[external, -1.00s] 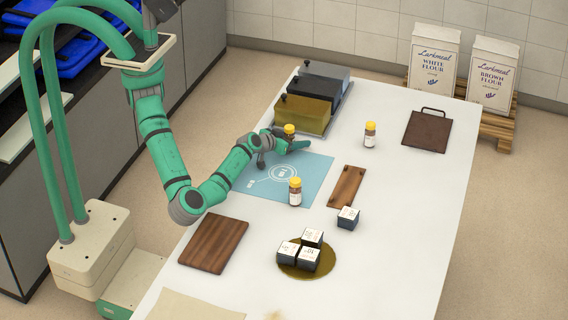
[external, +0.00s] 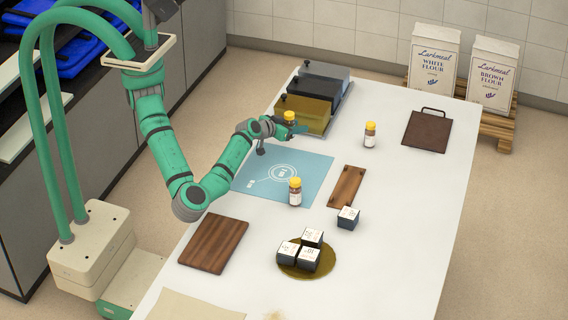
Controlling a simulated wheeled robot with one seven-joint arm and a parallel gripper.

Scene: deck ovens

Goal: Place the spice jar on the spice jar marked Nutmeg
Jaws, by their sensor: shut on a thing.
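My gripper (external: 292,129) is shut on a spice jar with a yellow lid (external: 289,117), above the table near the gold container. The arm hides most of this jar, and only its top shows clearly. A second yellow-lidded jar (external: 295,193) with a white label stands upright on the lower right part of the blue mat. A third yellow-lidded jar (external: 370,135) stands upright on the bare table to the right of my gripper. The labels are too small to read, so I cannot tell which jar is marked Nutmeg.
The blue mat (external: 262,181) lies below my gripper. Gold (external: 303,116), black and grey lidded containers stand behind. A wooden strip (external: 347,187), a brown board (external: 214,244), a dark board (external: 427,131) and several white-topped boxes lie about.

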